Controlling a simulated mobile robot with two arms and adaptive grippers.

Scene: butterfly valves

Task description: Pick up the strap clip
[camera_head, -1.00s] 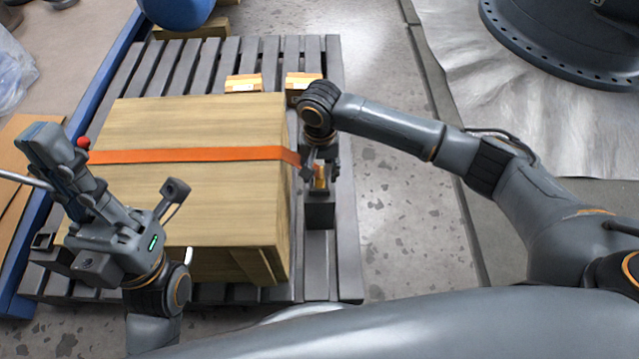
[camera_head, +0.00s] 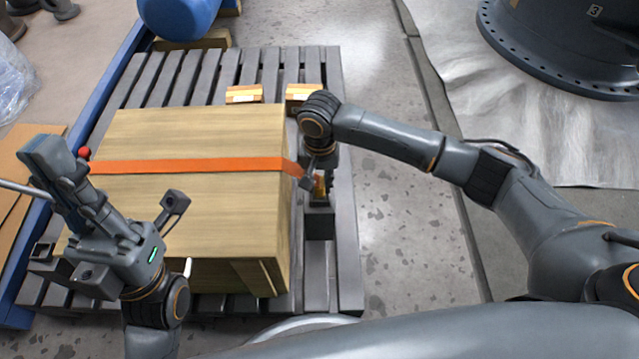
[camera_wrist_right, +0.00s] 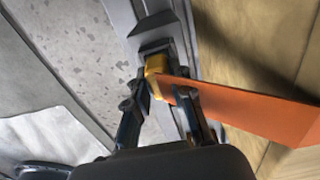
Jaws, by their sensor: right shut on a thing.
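The strap clip (camera_head: 319,186) is a small yellow-orange piece beside the right side of the wooden crate (camera_head: 200,225). It also shows in the right wrist view (camera_wrist_right: 156,76), at the end of the orange strap (camera_wrist_right: 245,108). The strap runs across the crate's top in the head view (camera_head: 190,166). My right gripper (camera_wrist_right: 158,100) is shut on the clip, with a finger on each side of it. Its fingers are partly hidden by my wrist in the head view. My left gripper (camera_head: 62,185) is over the crate's left side, and its opening is unclear.
The crate stands on a grey slatted pallet (camera_head: 335,270). Two small wooden blocks (camera_head: 243,94) lie behind it. A blue cylinder (camera_head: 180,18) is at the back, and a large dark flanged part (camera_head: 560,45) stands at the back right. Bare floor (camera_head: 400,200) lies right of the pallet.

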